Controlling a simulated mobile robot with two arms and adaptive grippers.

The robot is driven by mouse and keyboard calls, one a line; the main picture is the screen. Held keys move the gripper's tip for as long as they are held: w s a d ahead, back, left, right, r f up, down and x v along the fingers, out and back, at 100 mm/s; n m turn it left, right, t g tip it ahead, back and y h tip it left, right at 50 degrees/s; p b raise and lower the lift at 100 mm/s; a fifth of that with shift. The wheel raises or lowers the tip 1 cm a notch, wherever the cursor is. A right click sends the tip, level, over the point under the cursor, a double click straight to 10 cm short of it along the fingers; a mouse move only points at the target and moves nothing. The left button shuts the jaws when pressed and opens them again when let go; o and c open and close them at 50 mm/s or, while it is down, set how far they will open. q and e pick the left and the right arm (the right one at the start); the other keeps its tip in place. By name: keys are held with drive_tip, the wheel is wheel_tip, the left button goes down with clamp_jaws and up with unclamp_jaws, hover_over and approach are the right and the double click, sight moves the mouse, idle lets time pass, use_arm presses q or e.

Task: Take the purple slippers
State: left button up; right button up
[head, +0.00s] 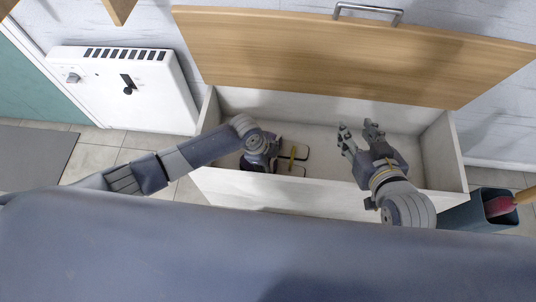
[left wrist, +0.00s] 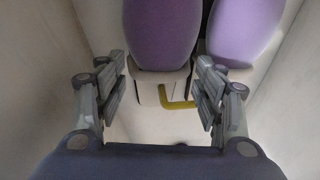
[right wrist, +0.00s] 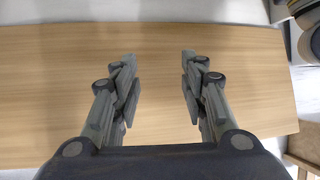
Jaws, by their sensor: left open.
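Two purple slippers show in the left wrist view, side by side: one (left wrist: 163,35) between my finger lines and one (left wrist: 242,28) to its right, cut off by the top edge. Pale parts and a yellow piece (left wrist: 178,104) lie at their near ends. My left gripper (left wrist: 164,90) is open, its fingers either side of the first slipper's near end; I cannot tell whether they touch it. In the head view my left gripper (head: 264,155) reaches down into the open drawer (head: 225,181), hiding most of the slippers. My right gripper (head: 361,132) is open and empty over the drawer's right half.
A wooden panel with a metal handle (head: 368,11) stands behind the drawer. Pale drawer walls close in around my left gripper. A white heater (head: 125,85) is on the wall at left. A grey bin (head: 478,212) stands right of the drawer.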

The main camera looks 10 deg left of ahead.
use_arm(q)
drive_tip(key=shift+d+f, duration=0.1)
drive_tip(key=shift+f, duration=0.3)
drive_tip(key=c, duration=0.9)
use_arm(e)
drive_tip(key=shift+w+a+r+t, duration=0.25)
drive_tip(key=shift+w+r+t, duration=0.3)
drive_tip(key=shift+r, duration=0.3)
use_arm(q)
drive_tip(key=shift+r, duration=0.15)
